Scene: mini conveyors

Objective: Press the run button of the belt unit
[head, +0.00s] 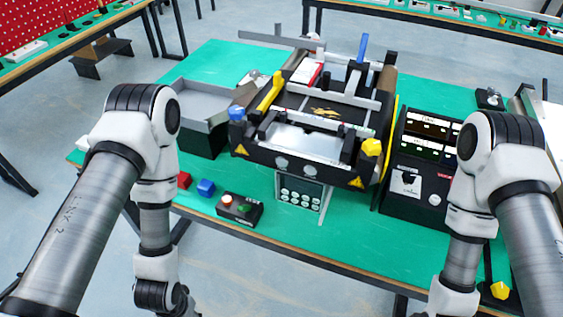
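The belt unit (318,112) stands in the middle of the green table, with a dark belt, metal side rails and yellow and blue knobs. In front of it, at the near left, lies a small black control box (232,216). My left arm comes down left of the control box and my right arm comes down at the right. Both grippers are outside the view, so their state does not show.
A red block (184,180) and a blue block (206,187) lie left of the control box. A grey tray (196,104) stands behind them. A panel with several buttons (300,192) is right of the box. A black console (410,202) stands farther right. The front table strip is clear.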

